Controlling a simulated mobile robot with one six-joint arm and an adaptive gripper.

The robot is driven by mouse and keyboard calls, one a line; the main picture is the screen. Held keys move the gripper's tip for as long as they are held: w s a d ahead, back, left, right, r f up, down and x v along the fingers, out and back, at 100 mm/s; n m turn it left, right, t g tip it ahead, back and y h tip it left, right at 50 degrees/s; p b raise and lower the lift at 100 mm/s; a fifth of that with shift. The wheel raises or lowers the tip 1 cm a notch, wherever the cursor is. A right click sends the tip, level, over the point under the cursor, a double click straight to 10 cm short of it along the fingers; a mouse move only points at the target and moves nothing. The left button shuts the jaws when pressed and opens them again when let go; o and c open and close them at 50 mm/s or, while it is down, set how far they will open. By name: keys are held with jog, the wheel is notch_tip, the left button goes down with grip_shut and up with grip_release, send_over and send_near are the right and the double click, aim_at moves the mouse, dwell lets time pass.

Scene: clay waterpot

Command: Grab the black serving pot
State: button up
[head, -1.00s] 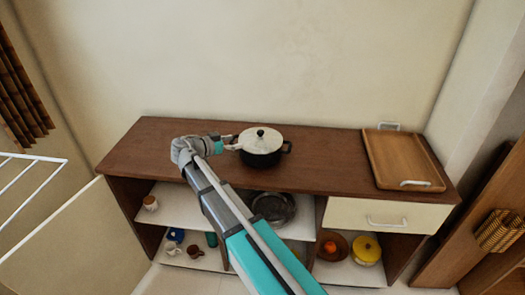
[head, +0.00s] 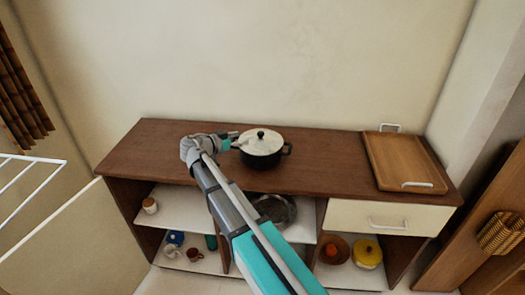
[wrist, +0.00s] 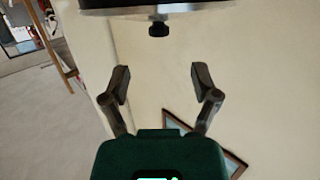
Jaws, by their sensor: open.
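The black serving pot (head: 263,159) stands upright on the brown cabinet top (head: 325,166), with a pale lid, a black knob and side handles. In the wrist view the lid's knob (wrist: 158,29) and rim show upside down at the top edge; most of the pot is out of frame. My gripper (head: 233,138) is at the pot's left side, close to its left handle. Its two fingers are spread with nothing between them in the wrist view (wrist: 160,75). Whether a finger touches the pot I cannot tell.
A wooden tray (head: 404,164) with white handles lies on the cabinet top at the right. Below are a white drawer (head: 385,216) and open shelves with a metal bowl (head: 275,209), a yellow pot (head: 367,253) and cups. The wall stands close behind.

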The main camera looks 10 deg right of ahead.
aim_at(258, 135)
jog(key=shift+b+x, duration=0.3)
jog(key=shift+x, duration=1.8)
jog(key=shift+d, duration=0.15)
jog(key=shift+b+x, duration=0.5)
jog(key=shift+x, duration=1.95)
jog(key=shift+d, duration=0.1)
grip_shut()
